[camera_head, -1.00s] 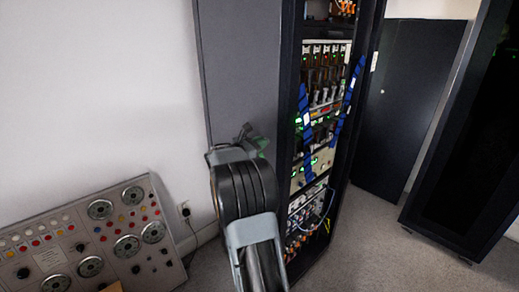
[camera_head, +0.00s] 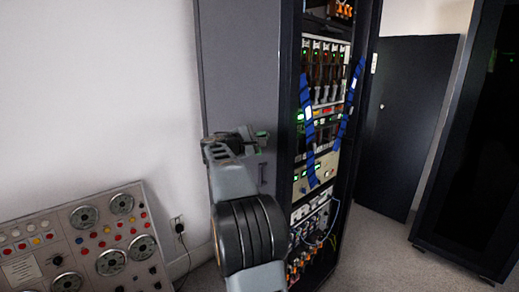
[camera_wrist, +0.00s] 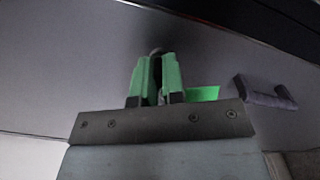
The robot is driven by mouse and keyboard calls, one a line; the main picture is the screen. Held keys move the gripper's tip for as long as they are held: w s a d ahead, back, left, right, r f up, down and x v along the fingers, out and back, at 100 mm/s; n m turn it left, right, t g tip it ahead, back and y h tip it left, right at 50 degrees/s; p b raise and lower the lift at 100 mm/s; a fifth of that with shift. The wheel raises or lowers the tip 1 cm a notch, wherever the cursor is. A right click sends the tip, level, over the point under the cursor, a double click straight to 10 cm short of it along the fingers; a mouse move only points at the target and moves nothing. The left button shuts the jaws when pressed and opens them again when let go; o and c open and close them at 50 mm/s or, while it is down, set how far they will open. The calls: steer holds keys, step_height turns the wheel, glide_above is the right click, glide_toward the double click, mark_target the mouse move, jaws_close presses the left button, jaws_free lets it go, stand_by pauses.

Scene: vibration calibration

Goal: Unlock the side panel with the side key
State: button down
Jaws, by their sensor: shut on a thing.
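The side panel (camera_head: 240,70) is the tall grey side of the rack cabinet. It fills most of the wrist view (camera_wrist: 80,70). My gripper (camera_head: 258,141) is up at this panel, left of the rack's open front. In the wrist view its green fingers (camera_wrist: 157,72) are closed on the side key, mostly hidden between them. A small grey round part (camera_wrist: 156,51) shows just beyond the fingertips, against the panel; I cannot tell whether it is key or lock. A flat green piece (camera_wrist: 203,93) sticks out right of the fingers. Whether the key sits in the lock is unclear.
A dark handle (camera_wrist: 265,92) projects from the panel right of my fingers. The rack's open front (camera_head: 325,120) holds modules and blue cable straps. A control console (camera_head: 85,240) with dials stands lower left. A dark cabinet (camera_head: 465,150) stands at the right.

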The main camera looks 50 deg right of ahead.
steer(key=m+b, duration=0.4)
steer(key=shift+f+m, duration=0.2)
steer(key=shift+m, duration=0.2)
steer(key=shift+r+m+b, duration=0.1)
steer(key=shift+m+b, duration=0.2)
steer(key=shift+b, duration=0.1)
